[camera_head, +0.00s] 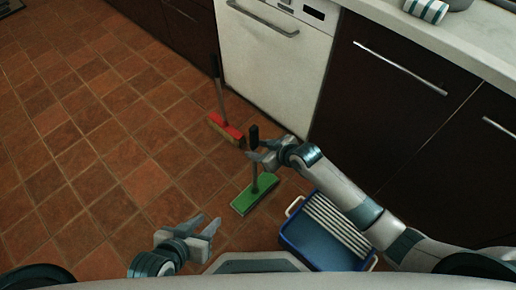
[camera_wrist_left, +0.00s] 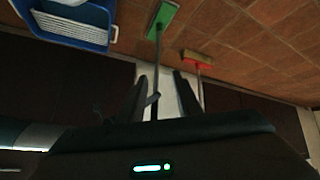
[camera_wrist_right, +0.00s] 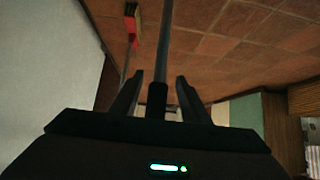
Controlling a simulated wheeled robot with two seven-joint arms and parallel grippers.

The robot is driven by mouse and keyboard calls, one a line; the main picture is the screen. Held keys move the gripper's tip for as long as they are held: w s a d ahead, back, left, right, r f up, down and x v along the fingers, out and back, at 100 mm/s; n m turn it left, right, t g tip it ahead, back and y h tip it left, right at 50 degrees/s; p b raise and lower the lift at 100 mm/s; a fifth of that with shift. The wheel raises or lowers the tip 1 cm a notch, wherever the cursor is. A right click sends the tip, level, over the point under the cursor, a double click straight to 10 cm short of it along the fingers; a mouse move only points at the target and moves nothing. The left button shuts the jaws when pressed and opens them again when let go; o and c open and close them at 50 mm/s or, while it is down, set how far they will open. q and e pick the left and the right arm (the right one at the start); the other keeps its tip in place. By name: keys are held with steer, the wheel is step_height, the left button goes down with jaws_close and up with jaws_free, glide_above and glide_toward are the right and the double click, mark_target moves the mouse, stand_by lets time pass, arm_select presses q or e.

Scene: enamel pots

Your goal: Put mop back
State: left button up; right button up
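The green-headed mop (camera_head: 255,194) stands upright on the tiled floor, its grey pole rising to a black grip. It also shows in the left wrist view (camera_wrist_left: 164,17). My right gripper (camera_head: 258,156) is at the upper part of the mop, just below the top of the grip. In the right wrist view the grip (camera_wrist_right: 157,95) lies between my open fingers, with a gap visible on both sides. My left gripper (camera_head: 208,229) is open and empty, low and left of the mop, apart from it.
A blue bucket (camera_head: 305,245) with a white ridged insert stands right of the mop, below my right arm. A red broom (camera_head: 225,129) stands behind, near the white dishwasher (camera_head: 275,60). Dark cabinets (camera_head: 400,90) line the right. Floor at left is clear.

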steer(key=shift+r, duration=0.15)
steer(key=shift+s+d+r, duration=0.35)
steer(key=shift+d+r, duration=0.05)
arm_select(q)
steer(key=a+p, duration=0.1)
steer(key=s+a+g, duration=0.1)
steer(key=a+f+y+p, duration=0.1)
steer(key=shift+s+a+g+p, duration=0.15)
steer(key=shift+s+g+p, duration=0.15)
steer(key=shift+s+g, duration=0.1)
arm_select(e)
steer(key=v, duration=1)
steer(key=shift+s+d+r, duration=0.15)
steer(key=shift+r, duration=0.05)
steer(key=shift+s, duration=0.1)
steer(key=s+d+f+m+h, duration=0.1)
steer(key=s+d+m+h, duration=0.1)
steer(key=s, duration=0.9)
steer(key=s+d+f+m+g+h, duration=0.1)
steer(key=s+d+m+h, duration=0.1)
steer(key=s+d+m, duration=0.2)
steer(key=s+d, duration=0.3)
steer(key=s, duration=0.4)
steer(key=shift+f+m+h, duration=0.3)
